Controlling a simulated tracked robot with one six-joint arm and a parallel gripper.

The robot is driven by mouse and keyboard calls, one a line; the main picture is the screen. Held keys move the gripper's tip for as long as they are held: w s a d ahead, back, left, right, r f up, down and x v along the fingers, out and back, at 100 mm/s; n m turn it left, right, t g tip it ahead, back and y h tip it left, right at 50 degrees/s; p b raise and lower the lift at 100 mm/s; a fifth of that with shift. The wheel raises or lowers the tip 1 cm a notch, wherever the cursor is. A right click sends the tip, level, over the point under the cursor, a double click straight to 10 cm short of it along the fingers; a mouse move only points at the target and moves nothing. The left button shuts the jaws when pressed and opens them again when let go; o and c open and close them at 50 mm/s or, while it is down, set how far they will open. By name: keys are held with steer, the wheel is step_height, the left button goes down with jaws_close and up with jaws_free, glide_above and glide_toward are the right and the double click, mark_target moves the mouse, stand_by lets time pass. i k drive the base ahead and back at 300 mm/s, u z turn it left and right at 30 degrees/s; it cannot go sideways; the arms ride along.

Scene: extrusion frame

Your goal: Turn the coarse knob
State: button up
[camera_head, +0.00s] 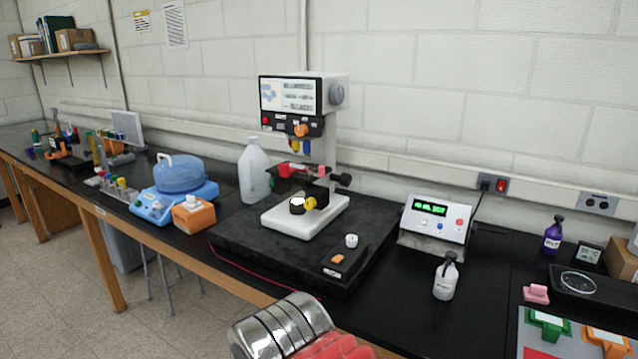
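A microscope-like instrument (325,120) with a screen stands at the centre on a thick black slab. It carries several knobs: a grey one (337,95) on the right side of its head, an orange one (301,130) on its front panel, a black one (343,180) at the right of its column, and a yellow one (310,203) low by its white base. I cannot tell from labels which is the coarse knob. A silver ribbed part and a red part, apparently of my arm, show at the bottom edge, well in front of the instrument. My gripper's fingertips are not visible.
The black slab (235,245) bears a small box with a white knob (351,240). A white jug (253,170) stands left of the instrument. A digital meter (435,218) and a small white bottle (446,277) stand to the right. The bench between slab and bottle is clear.

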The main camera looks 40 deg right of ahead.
mark_target(345, 179)
steer(key=u, duration=0.9)
steer(key=k, duration=1)
steer(key=z, duration=1.15)
steer(key=i, duration=1)
steer(key=z, duration=0.1)
